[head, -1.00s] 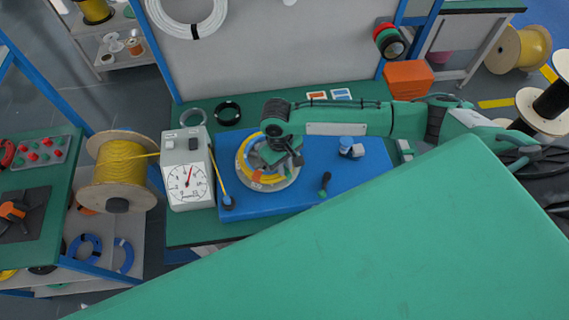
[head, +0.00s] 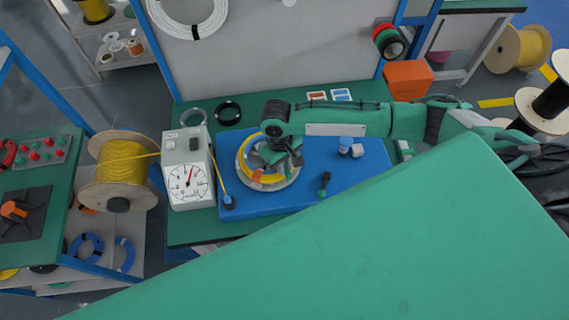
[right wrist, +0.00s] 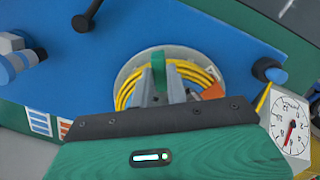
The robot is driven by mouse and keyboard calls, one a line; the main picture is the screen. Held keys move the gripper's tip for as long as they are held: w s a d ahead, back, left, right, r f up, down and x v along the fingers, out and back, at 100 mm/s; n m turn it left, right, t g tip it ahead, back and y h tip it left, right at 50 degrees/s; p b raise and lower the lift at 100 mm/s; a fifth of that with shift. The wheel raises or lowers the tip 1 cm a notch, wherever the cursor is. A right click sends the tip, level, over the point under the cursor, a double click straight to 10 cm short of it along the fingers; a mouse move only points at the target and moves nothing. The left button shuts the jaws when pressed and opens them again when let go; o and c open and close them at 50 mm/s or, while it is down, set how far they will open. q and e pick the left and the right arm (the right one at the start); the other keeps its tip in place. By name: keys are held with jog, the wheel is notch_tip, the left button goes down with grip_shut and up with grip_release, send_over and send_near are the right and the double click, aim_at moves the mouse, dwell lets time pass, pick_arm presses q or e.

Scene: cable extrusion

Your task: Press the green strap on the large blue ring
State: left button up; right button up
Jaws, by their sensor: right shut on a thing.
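A yellow cable coil (head: 243,165) lies on a round grey disc (head: 290,182) on the blue base plate (head: 345,180). The coil also shows in the right wrist view (right wrist: 126,92). My right gripper (head: 274,160) is over the coil, pointing down. In the right wrist view my right gripper (right wrist: 160,92) is shut on a green strap (right wrist: 158,72) that stands up between its fingers at the coil. The ring under the gripper looks yellow, not blue. My left gripper is not in view.
A white dial box (head: 188,175) stands left of the base plate, with a yellow cable running from a wooden spool (head: 123,170). A dark-handled lever (head: 324,184) and a blue-and-white fitting (head: 351,148) are on the plate's right part. Loose rings (head: 227,113) lie behind.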

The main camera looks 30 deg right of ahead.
jog(key=shift+s+f, duration=0.1)
dwell(0.5)
dwell(0.3)
jog(key=o, duration=0.9)
jog(key=shift+c, duration=0.2)
notch_tip(320, 180, up, 8)
jog(key=p, duration=0.9)
jog(key=shift+p, duration=0.4)
